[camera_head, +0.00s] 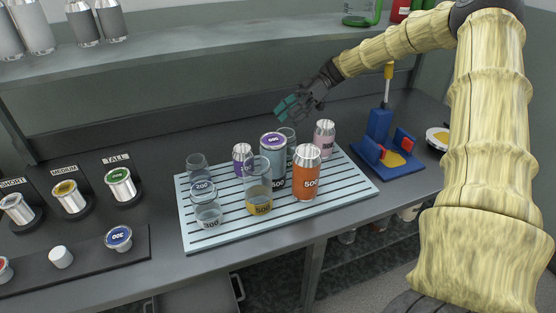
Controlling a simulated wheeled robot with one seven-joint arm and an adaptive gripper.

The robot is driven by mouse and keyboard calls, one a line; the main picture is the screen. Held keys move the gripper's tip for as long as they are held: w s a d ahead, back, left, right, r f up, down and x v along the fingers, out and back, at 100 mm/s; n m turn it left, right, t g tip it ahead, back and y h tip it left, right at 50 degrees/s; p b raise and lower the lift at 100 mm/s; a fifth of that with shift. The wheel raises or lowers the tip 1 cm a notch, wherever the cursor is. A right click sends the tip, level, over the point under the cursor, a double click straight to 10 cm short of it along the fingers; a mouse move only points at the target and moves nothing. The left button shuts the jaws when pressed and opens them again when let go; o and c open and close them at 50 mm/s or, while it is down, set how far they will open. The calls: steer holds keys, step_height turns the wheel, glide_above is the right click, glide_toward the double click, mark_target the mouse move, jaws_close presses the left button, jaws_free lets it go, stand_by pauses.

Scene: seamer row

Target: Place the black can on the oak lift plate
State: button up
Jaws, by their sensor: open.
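My gripper (287,106), dark with teal fingertips, is open and empty above the back of the rack, apart from the cans. No fully black can stands on the rack. A tall grey-blue can (266,147) with a purple-labelled top and dark "500" lettering stands mid-rack, partly hidden by a glass. A blue seamer (379,125) with red side parts stands right of the rack. A small tan-yellow plate (394,160) lies on its base; I cannot tell if it is oak.
The pale slatted rack (215,241) also holds an orange can (307,174), a pink can (325,138), a purple can (239,155) and several glasses (207,211). Lidded holders (120,187) stand left. A white-rimmed dish (440,137) stands right. The shelf (200,61) overhangs behind.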

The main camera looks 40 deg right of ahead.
mark_target(278, 136)
steer(key=shift+s+a+r+n+g+y+p, duration=0.1)
steer(key=shift+s+a+r+n+g+p, duration=0.35)
steer(key=shift+s+a+n, duration=0.75)
steer(key=shift+s+a+r+n+g+y+p, duration=0.1)
steer(key=shift+s+a+n+g+p, duration=0.6)
steer(key=shift+s+n, duration=0.75)
steer(key=shift+s+a+r+n+g+y+p, duration=0.1)
steer(key=shift+s+a+r+n+g+p, duration=0.2)
steer(key=shift+s+a+n+g, duration=0.75)
steer(key=shift+t, duration=0.3)
steer(key=shift+s+r+p+x, duration=0.1)
steer(key=shift+s+p+x, duration=0.05)
steer(key=shift+x, duration=0.6)
steer(key=shift+s+r+p+x, duration=0.1)
steer(key=shift+s+p+x, duration=0.1)
steer(key=shift+x, duration=0.5)
steer(key=shift+s+r+p+x, duration=0.1)
steer(key=shift+p+x, duration=0.05)
steer(key=shift+x, duration=0.6)
steer(key=shift+s+a+f, duration=0.2)
steer(key=shift+a+f, duration=0.1)
steer(key=shift+a, duration=0.15)
steer(key=c, duration=1.5)
jaws_close()
steer(key=shift+r, duration=0.15)
